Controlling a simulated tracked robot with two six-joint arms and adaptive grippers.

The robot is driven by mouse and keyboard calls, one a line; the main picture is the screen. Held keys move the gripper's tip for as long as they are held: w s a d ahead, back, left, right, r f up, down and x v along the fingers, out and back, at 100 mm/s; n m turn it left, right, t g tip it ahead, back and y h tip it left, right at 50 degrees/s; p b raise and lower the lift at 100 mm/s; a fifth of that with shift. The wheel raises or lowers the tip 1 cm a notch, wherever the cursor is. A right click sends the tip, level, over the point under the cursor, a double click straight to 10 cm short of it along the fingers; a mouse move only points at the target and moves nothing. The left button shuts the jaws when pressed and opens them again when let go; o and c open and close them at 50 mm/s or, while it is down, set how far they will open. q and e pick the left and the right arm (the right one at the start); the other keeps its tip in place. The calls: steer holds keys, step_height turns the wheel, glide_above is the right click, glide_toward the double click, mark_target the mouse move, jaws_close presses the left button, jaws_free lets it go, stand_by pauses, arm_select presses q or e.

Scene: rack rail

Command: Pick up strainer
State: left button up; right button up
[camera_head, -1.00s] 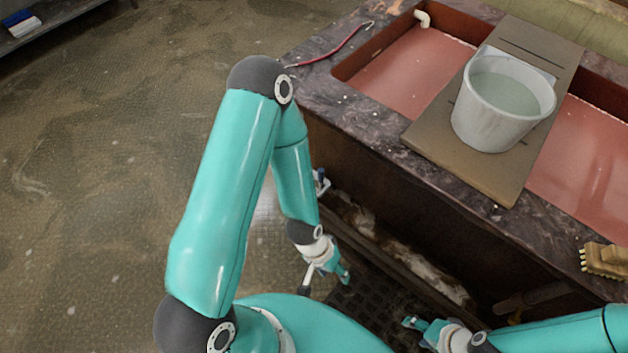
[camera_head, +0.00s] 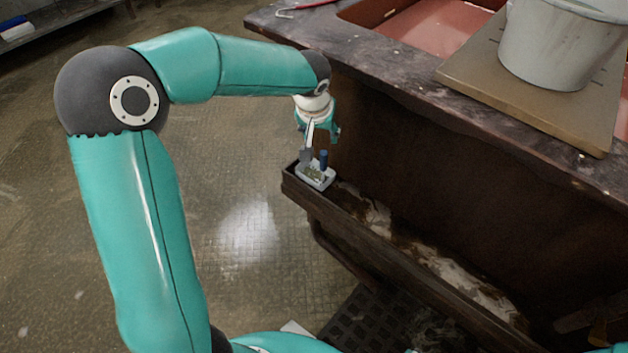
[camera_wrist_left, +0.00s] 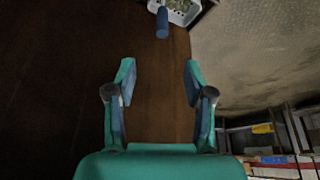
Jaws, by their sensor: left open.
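The strainer is a small white basket (camera_head: 317,178) with a blue handle (camera_head: 323,158) standing up from it. In the left wrist view the handle (camera_wrist_left: 162,22) and part of the basket (camera_wrist_left: 183,10) show at the top edge; the rest of the basket is cut off. My left gripper (camera_head: 318,134) is just above the strainer, apart from it. In the left wrist view its jaws (camera_wrist_left: 160,72) are open and empty, with the handle beyond the gap. My right gripper cannot be made out.
The trough (camera_head: 395,262) holds pale debris and runs along the dark cabinet. The stone counter edge (camera_head: 400,75) overhangs above. A board (camera_head: 480,85) on it bears a white bucket (camera_head: 555,50). A dark grate (camera_head: 365,325) lies on the floor. The floor at left is clear.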

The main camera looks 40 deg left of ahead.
mark_target(323, 154)
arm_select(q)
steer(key=b+x, duration=0.1)
steer(key=x, duration=0.7)
steer(key=b+x, duration=0.2)
steer(key=x, duration=0.6)
steer(key=shift+a+f, duration=0.2)
steer(key=shift+a, duration=0.05)
steer(key=shift+r, duration=0.1)
jaws_close()
